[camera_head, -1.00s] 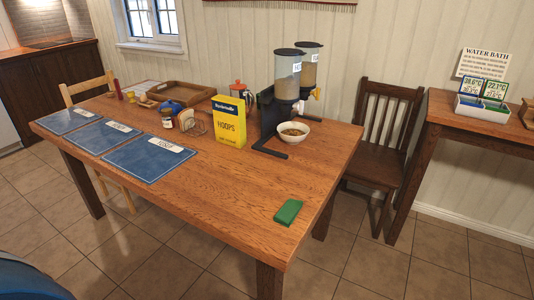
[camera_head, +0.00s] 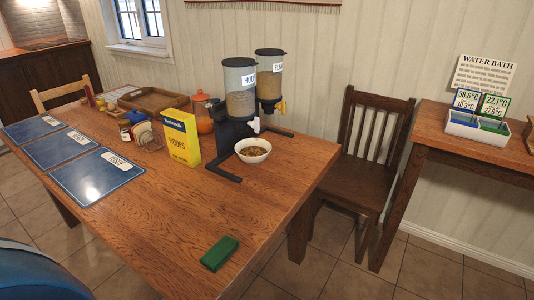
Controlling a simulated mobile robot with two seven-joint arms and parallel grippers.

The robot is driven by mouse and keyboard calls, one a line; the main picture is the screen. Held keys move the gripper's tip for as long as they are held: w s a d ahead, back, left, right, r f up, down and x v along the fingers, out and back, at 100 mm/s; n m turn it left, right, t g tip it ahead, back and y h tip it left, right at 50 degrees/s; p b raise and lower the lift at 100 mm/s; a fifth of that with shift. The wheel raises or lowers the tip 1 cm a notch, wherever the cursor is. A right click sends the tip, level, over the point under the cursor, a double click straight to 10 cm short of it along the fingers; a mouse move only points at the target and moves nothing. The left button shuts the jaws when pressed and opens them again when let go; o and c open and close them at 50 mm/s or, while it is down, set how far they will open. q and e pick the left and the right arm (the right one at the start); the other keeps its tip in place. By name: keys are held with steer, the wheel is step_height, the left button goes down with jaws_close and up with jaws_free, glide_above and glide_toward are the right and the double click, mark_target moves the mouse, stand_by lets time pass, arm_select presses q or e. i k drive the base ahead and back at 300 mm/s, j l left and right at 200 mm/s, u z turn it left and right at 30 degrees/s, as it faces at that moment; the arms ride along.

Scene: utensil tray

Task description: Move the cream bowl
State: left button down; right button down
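The cream bowl (camera_head: 253,150) stands upright on the wooden table, near its far right part. It holds brown cereal. It sits at the foot of the cereal dispenser (camera_head: 238,105), close by the dispenser's dark base. Neither of my grippers shows in the head view.
A yellow cereal box (camera_head: 182,138) stands left of the bowl. A green block (camera_head: 219,253) lies near the front right edge of the table (camera_head: 165,220). Blue placemats (camera_head: 97,176) lie at the left. A dark chair (camera_head: 360,160) stands beyond the table's right side.

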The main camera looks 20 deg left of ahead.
mark_target(253, 151)
steer(key=i+l+u, duration=0.55)
steer(key=l+u, duration=0.2)
steer(key=j+u, duration=0.1)
steer(key=u, duration=0.35)
steer(key=i+u, duration=0.1)
steer(key=u, duration=0.3)
steer(key=j+u, duration=0.1)
steer(key=u, duration=0.35)
steer(key=i+u, duration=0.15)
steer(key=u, duration=0.25)
steer(key=i+u, duration=0.1)
steer(key=i+l, duration=0.05)
steer(key=i, duration=0.05)
